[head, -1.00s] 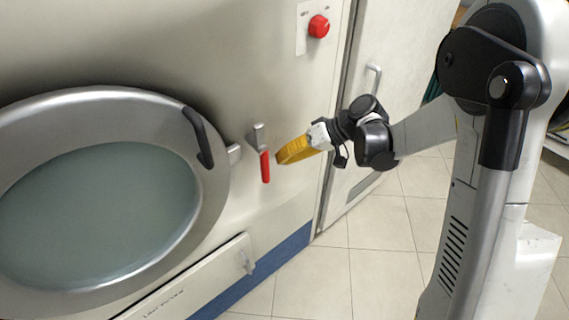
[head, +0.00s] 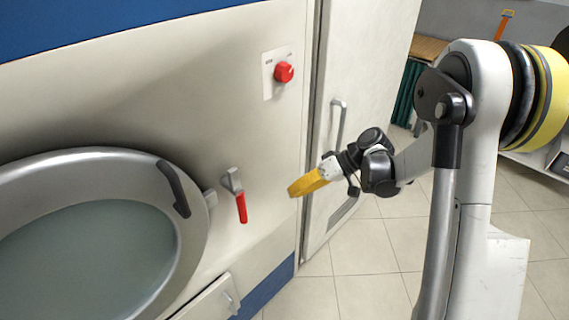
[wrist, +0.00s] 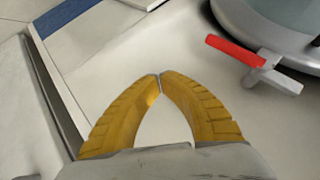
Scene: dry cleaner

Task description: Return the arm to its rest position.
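My gripper (head: 296,191) has yellow fingers and is at the end of my arm, in front of the cream machine panel. In the wrist view my gripper (wrist: 160,77) shows its two fingertips meeting, with only an empty gap enclosed behind them. It holds nothing. The red-handled lever (head: 240,205) is on the panel to the left of my gripper and apart from it. The lever hangs downward in the head view. The red-handled lever also shows at the upper right of the wrist view (wrist: 232,50).
The machine's round door (head: 190,245) with a black handle (head: 173,188) is at the left. A red knob (head: 284,72) is above my gripper. A tall cabinet door with a metal handle (head: 338,122) stands behind my arm. The tiled floor (head: 365,295) below is clear.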

